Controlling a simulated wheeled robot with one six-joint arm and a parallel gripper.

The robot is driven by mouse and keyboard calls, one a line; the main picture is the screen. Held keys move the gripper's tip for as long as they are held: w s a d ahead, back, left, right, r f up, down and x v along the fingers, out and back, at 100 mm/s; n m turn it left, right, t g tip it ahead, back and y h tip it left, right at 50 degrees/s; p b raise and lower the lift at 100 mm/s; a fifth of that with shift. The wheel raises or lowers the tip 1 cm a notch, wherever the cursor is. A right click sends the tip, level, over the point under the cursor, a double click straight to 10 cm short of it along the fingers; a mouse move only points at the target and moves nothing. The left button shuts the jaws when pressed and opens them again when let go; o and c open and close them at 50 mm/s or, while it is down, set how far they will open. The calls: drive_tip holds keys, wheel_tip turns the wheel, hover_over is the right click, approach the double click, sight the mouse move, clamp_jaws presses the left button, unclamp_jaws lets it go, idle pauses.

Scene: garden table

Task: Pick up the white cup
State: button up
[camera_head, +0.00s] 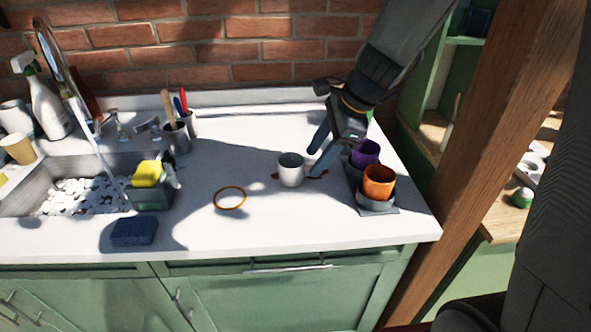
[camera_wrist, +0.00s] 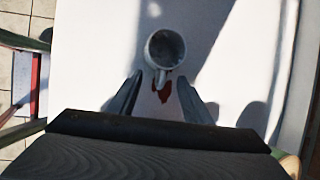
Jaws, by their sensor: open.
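The white cup (camera_head: 291,169) stands upright on the white counter, near its middle right. My gripper (camera_head: 317,160) is just to the right of the cup in the head view, open and empty, with its fingers pointing down and left. In the wrist view the cup (camera_wrist: 164,50) lies beyond the tips of the open fingers (camera_wrist: 160,88), roughly centred between them. Its handle points back toward the gap between the fingers. A red-brown patch (camera_wrist: 164,91) shows on the counter by the handle. I cannot tell from these views whether a finger touches the cup.
A purple cup (camera_head: 365,152) and an orange cup (camera_head: 379,180) stand right of my gripper on a grey mat (camera_head: 391,211). A sink (camera_head: 25,203), green caddy (camera_head: 152,195) and blue sponge (camera_head: 134,231) are further left. The front middle counter is clear.

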sight(313, 163)
drive_tip(key=x, duration=0.3)
drive_tip(key=shift+f, duration=0.2)
clamp_jaws()
